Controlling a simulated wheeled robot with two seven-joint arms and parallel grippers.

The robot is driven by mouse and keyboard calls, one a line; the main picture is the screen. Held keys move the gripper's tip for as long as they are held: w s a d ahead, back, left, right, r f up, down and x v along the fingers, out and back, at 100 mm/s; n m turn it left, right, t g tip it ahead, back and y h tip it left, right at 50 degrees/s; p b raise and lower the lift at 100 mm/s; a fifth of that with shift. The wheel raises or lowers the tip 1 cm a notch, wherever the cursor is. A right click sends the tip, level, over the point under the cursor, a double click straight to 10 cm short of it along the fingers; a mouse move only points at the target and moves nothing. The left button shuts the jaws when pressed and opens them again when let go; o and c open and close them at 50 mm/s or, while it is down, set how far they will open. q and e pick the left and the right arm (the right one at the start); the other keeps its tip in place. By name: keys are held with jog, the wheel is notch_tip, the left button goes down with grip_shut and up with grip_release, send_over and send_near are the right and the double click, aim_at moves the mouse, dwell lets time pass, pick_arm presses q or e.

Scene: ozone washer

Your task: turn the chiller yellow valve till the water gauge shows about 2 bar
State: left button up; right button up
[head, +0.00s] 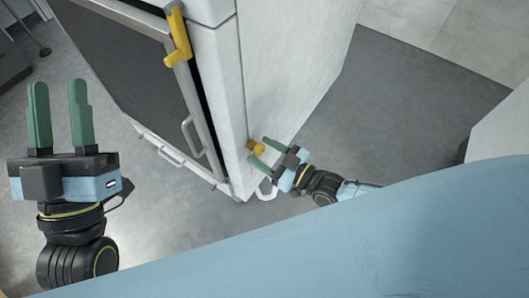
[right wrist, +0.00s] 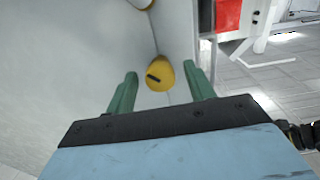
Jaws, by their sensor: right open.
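The yellow valve (head: 253,146) sits low on the side of the white chiller cabinet (head: 272,70). In the right wrist view the yellow knob (right wrist: 158,78) with a dark slot-like mark lies between my right gripper's fingers, slightly beyond the middle. My right gripper (head: 256,150) is open around or just in front of it; contact cannot be told. My left gripper (head: 58,84) is open and empty at the left of the head view, its fingers pointing up and away from the valve. I cannot make out a water gauge in either view.
A dark door with a metal frame and yellow latch (head: 178,40) is on the cabinet's front. Another yellow part (right wrist: 140,3) is cut off at the wrist view's top, near a red panel (right wrist: 228,14). Grey floor (head: 385,95) is open right of the cabinet.

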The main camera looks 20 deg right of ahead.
jog(key=c, duration=1)
pick_arm(q)
jog(key=shift+w+f, duration=0.15)
pick_arm(e)
jog(key=shift+o, duration=0.2)
jog(key=m, duration=0.4)
jog(key=shift+m, duration=0.4)
pick_arm(q)
jog(key=shift+g, duration=0.3)
pick_arm(e)
jog(key=o, duration=1)
jog(key=shift+c, duration=0.2)
